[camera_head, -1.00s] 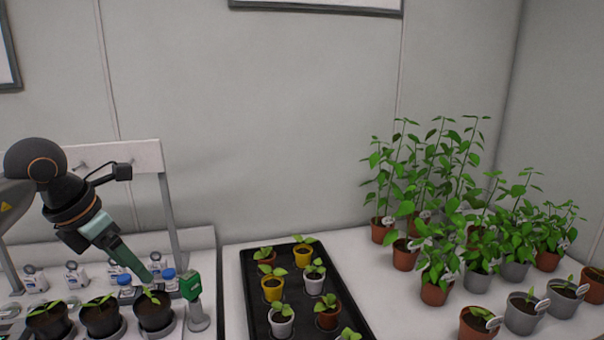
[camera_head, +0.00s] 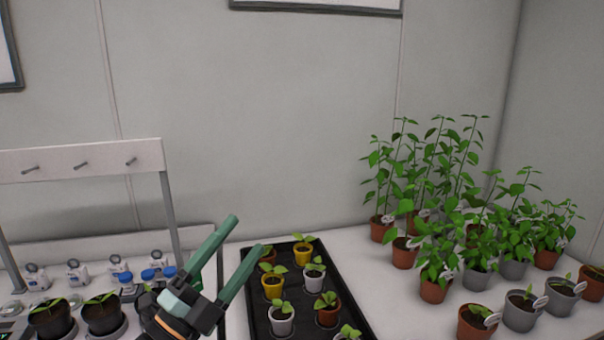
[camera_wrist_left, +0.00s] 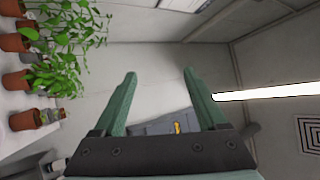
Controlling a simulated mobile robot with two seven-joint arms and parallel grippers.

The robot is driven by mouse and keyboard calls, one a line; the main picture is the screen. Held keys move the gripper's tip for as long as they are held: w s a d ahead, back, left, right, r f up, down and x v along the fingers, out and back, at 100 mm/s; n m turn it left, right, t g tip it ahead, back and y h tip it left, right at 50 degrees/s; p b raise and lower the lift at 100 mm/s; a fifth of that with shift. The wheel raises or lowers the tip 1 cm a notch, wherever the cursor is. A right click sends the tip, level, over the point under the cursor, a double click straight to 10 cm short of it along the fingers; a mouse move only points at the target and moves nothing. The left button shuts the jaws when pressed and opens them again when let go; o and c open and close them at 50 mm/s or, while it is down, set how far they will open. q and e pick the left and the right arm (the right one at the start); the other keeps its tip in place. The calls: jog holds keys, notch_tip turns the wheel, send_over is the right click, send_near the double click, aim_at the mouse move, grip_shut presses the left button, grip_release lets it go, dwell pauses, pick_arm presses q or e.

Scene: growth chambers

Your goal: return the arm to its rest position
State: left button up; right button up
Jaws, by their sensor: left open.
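My left gripper (camera_head: 240,245) is low in the head view, in front of the left edge of the black tray. Its two green fingers stand apart and point up and to the right, with nothing between them. In the left wrist view the open fingers (camera_wrist_left: 160,85) also show empty, with walls and a ceiling lamp beyond. The gripper hides part of the bench between the dark pots and the tray. My right gripper is not in view.
A black tray (camera_head: 258,312) holds several seedlings in small pots. Dark pots (camera_head: 102,314) and blue-capped bottles (camera_head: 148,277) stand at the left under a white rack (camera_head: 80,160). Taller potted plants (camera_head: 435,255) crowd the right.

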pick_arm(q)
jog(key=s+a+f+n+g+y, duration=0.2)
jog(key=a+f+n+y, duration=0.3)
jog(key=f, duration=0.3)
jog(key=s+a+f+n+g+y, duration=0.25)
jog(key=f+n+y, duration=0.25)
jog(key=f+n, duration=0.25)
jog(key=s+a+f+n+g+y, duration=0.1)
jog(key=a+f+n+y, duration=0.4)
jog(key=f, duration=0.3)
jog(key=s+f+n+g+h, duration=0.1)
jog(key=s+f+n+g, duration=0.1)
jog(key=s+f+g, duration=0.6)
jog(key=s+f+n+g, duration=0.15)
jog(key=s+f, duration=0.35)
jog(key=s, duration=0.8)
jog(key=w+d+f+t+h+b, duration=0.1)
jog(key=w+d+f+t, duration=0.1)
jog(key=f, duration=0.5)
jog(key=w+d+f+t+h+b, duration=0.1)
jog(key=w+d+f+t, duration=0.2)
jog(key=f, duration=0.3)
jog(key=shift+f, duration=0.4)
jog(key=shift+w+d, duration=0.1)
